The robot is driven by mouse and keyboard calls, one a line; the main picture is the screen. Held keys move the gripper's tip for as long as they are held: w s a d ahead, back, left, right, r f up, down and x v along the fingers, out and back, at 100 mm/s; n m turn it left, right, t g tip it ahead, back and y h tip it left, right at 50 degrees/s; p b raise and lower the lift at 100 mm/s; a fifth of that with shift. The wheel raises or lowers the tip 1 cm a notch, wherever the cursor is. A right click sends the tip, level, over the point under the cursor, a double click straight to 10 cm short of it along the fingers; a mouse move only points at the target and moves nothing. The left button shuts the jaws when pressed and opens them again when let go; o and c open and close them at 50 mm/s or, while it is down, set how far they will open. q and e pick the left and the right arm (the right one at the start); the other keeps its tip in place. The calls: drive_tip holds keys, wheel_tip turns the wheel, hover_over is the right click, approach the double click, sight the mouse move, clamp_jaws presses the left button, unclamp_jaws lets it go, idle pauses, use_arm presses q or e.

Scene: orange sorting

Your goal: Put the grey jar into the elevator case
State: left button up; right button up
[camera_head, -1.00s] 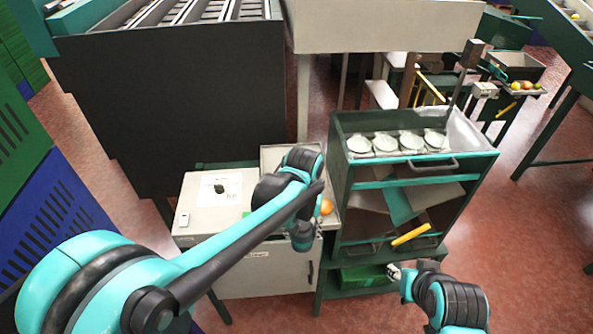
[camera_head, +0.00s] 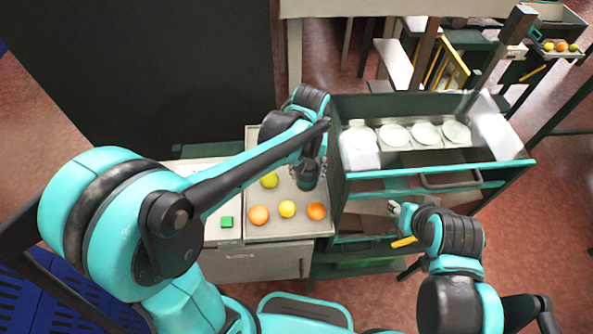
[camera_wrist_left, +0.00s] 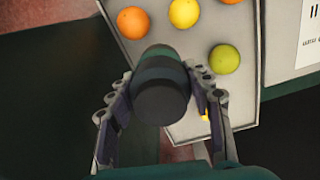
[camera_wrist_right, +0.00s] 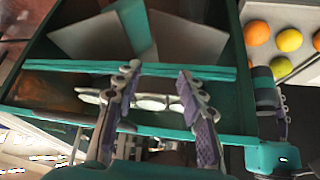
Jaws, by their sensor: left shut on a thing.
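The jar (camera_wrist_left: 161,93), dark grey with a teal-green band, is held between the fingers of my left gripper (camera_wrist_left: 158,78). In the head view the jar (camera_head: 307,178) hangs over the right side of the fruit tray, close to the green case. It also shows in the right wrist view (camera_wrist_right: 265,88). The dark green case (camera_head: 515,172) to the right, probably the elevator case, has an open top with several pale round pieces inside. My right gripper (camera_wrist_right: 150,88) is open and empty in front of the case; its fingers are apart.
The grey tray (camera_head: 258,230) holds several orange, yellow and green fruits. A green button (camera_head: 226,222) sits on the pale cabinet beside it. A teal rail and a dark handle (camera_head: 452,182) cross the case front. A large dark machine stands behind on the left.

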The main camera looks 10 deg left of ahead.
sight(307, 181)
use_arm(q)
wheel_tip(307, 181, down, 5)
drive_tip(key=shift+b, duration=0.45)
wheel_tip(307, 181, down, 3)
drive_tip(key=shift+f+b, duration=0.1)
drive_tip(key=shift+b, duration=0.3)
drive_tip(key=shift+f, duration=0.15)
drive_tip(key=o, duration=1.3)
